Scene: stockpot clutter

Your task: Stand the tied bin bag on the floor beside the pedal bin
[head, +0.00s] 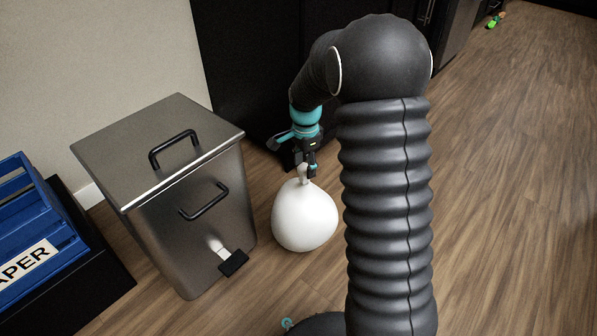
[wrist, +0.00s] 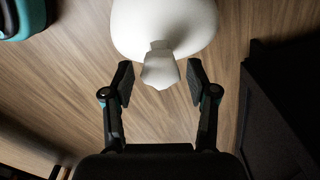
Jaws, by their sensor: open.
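The tied bin bag (head: 304,215) is white and round and stands upright on the wood floor, just right of the pedal bin. The pedal bin (head: 185,225) is a steel box with a closed lid, black handles and a black pedal. My gripper (head: 308,172) is at the bag's tied neck. In the wrist view, my gripper (wrist: 157,84) is open, with one finger on each side of the bag's neck (wrist: 160,68) and a gap on both sides. The bag's body (wrist: 165,25) is cut off by the top edge of the wrist view.
A blue crate (head: 35,235) with a paper label sits on a black stand left of the bin. Dark cabinets (head: 245,70) stand behind the bag. A small green and orange object (head: 495,20) lies far right. The floor (head: 510,180) on the right is clear.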

